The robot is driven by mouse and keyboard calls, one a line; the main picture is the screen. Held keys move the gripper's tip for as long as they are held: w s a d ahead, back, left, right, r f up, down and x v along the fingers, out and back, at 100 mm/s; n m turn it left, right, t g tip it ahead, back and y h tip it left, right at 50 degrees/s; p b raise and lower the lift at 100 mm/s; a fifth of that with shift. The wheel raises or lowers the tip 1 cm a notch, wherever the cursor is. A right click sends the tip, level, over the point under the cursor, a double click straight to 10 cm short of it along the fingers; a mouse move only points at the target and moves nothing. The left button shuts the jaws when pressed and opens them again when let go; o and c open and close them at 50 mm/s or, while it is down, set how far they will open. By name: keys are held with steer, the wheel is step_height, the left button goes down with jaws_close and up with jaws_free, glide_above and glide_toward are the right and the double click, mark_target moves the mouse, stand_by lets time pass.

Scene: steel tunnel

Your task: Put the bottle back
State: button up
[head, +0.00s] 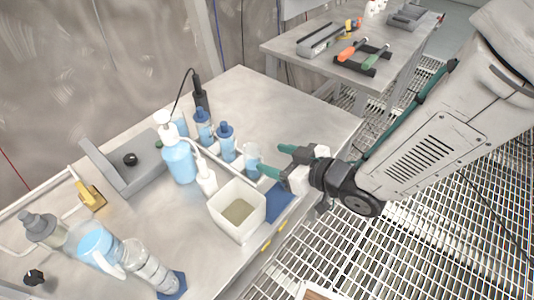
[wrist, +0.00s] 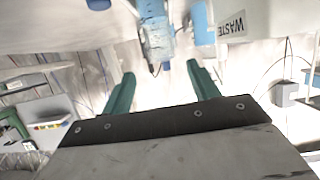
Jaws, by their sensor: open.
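My gripper (head: 273,160) is open, with two green fingers, above the right side of the steel bench. A small light-blue bottle (head: 251,158) stands just beyond the fingertips, at the right end of a row of bottles. In the wrist view, which looks upside down, a clear and blue bottle (wrist: 157,32) lies ahead of the gap between the fingers (wrist: 160,82); nothing shows held. Two blue-capped bottles (head: 226,143) (head: 203,127) stand to its left in the row. I cannot tell which bottle the task means.
A white waste bin (head: 223,222) stands in front of the row, beside a blue mat (head: 281,206). A blue pump bottle (head: 179,160) and a white nozzle bottle (head: 206,180) stand close by. A jug (head: 92,243) and clear bottle (head: 147,262) are at front left.

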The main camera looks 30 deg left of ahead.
steer(key=w+d+r+m+t+h, duration=0.25)
steer(key=w+d, duration=0.25)
steer(key=d, duration=0.3)
steer(key=w+d+r+m+t+h, duration=0.2)
steer(key=w+d+r+h, duration=0.3)
steer(key=d, duration=0.4)
steer(key=d+r+m+h, duration=0.3)
steer(key=d+m+h, duration=0.1)
steer(key=d, duration=0.8)
steer(key=s+d+r+m+g+h, duration=0.25)
steer(key=s+d, duration=0.25)
steer(key=d, duration=0.4)
steer(key=s+d+r+m+g, duration=0.2)
steer(key=s, duration=0.6)
steer(key=s+d+r+m+g, duration=0.2)
steer(key=s+d, duration=0.1)
steer(key=s, duration=0.5)
steer(key=shift+d+r, duration=0.15)
steer(key=shift+d, duration=0.2)
